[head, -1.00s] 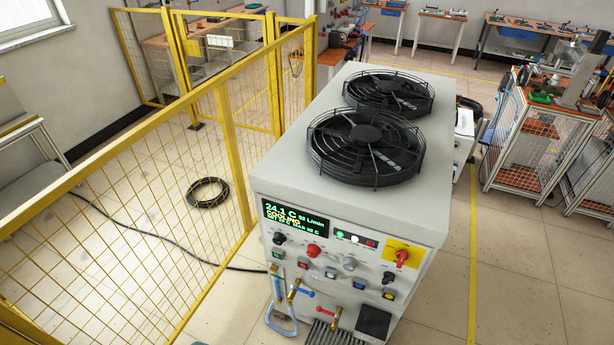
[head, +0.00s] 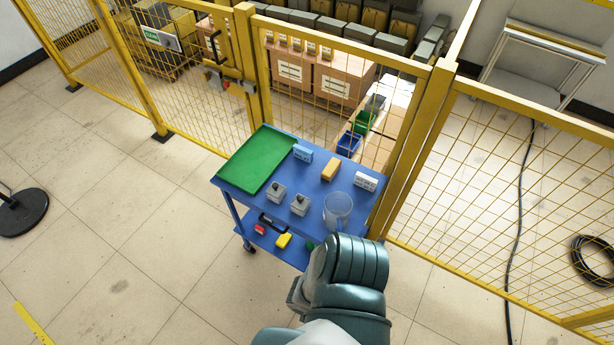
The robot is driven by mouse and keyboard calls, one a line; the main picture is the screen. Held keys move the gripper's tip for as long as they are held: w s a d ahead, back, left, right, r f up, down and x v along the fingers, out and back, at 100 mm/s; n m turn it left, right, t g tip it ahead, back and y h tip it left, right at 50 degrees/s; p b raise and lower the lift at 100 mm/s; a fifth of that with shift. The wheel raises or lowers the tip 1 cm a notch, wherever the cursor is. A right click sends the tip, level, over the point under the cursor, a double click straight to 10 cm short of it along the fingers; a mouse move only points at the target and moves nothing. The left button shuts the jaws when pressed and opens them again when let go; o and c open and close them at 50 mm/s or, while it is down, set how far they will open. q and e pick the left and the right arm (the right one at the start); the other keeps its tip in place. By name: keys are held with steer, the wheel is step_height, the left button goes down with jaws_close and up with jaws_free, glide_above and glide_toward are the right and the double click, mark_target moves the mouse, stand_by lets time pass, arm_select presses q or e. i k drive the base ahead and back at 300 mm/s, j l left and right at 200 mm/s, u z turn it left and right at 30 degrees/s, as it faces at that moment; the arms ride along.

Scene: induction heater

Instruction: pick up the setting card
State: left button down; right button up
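I cannot make out for sure which thing is the setting card. On the blue cart's top (head: 237,188) are small labelled pieces: a light blue one (head: 303,153) and a white one with dark print (head: 366,180), its text too small to read. Part of one of my arms, teal and ribbed, rises from the bottom centre and covers the cart's near right corner. I cannot tell which arm it is. No gripper fingers show in the head view.
The cart top also holds a green tray (head: 258,160), an orange block (head: 331,169), two grey knobbed blocks (head: 276,193) and a clear beaker (head: 338,210). Tools lie on its lower shelf. A yellow mesh fence (head: 340,42) stands close behind.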

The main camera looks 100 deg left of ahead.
mark_target(367, 183)
steer(key=u, duration=2.7)
